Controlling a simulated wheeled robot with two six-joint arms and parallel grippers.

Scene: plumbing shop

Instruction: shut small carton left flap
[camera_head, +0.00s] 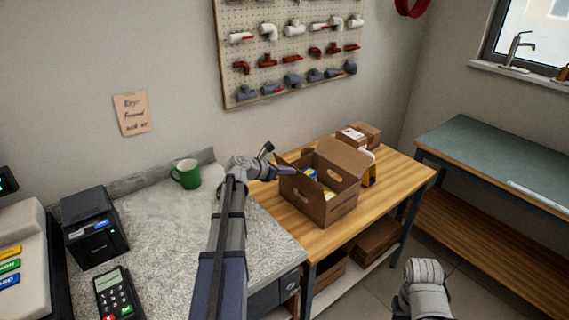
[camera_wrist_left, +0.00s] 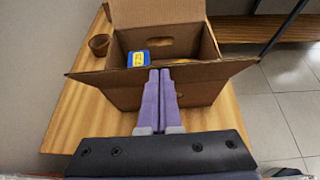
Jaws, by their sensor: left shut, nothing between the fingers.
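The small open carton (camera_head: 318,207) stands on the wooden table, with blue and yellow items inside. Its left flap (camera_head: 284,163) is spread outward; in the left wrist view this flap (camera_wrist_left: 105,73) runs across the near side of the carton. A tall flap (camera_head: 343,157) stands up at the carton's right. My left gripper (camera_head: 292,171) is shut and empty at the left flap. In the left wrist view its fingertips (camera_wrist_left: 160,72) overlap the flap's middle; I cannot tell whether they touch it. Of my right arm only a grey link shows at the lower right.
Smaller cartons (camera_head: 362,134) and a yellow object (camera_head: 370,168) stand behind the open carton. A brown pot (camera_wrist_left: 99,45) stands beside it in the left wrist view. A green mug (camera_head: 187,174) is on the grey counter (camera_head: 170,235).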

